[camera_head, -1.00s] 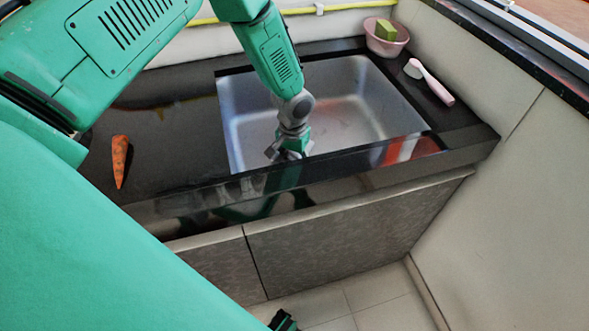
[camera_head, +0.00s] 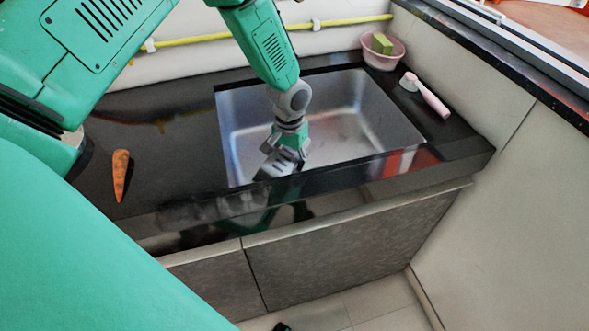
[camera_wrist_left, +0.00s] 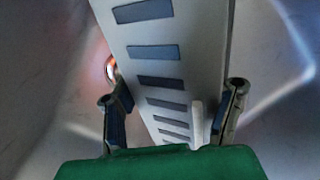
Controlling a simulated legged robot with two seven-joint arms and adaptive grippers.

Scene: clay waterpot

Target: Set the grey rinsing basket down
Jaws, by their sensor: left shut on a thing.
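The grey rinsing basket (camera_head: 276,164) is mostly hidden below my left gripper at the near left of the sink. In the left wrist view the basket (camera_wrist_left: 150,55) shows as a pale grey wall with a row of slots, running between the two fingers. My left gripper (camera_head: 282,158) points down into the sink, tilted. Its fingers (camera_wrist_left: 172,108) are shut on the basket. Whether the basket touches the sink floor I cannot tell. My right gripper does not show clearly; only a small dark piece shows at the bottom edge of the head view.
The steel sink (camera_head: 345,110) has free room to the right and back. A carrot (camera_head: 120,175) lies on the black counter (camera_head: 165,140) at left. A pink bowl (camera_head: 383,60) with a green and yellow sponge (camera_head: 381,43) and a pink-handled brush (camera_head: 428,95) stand right of the sink.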

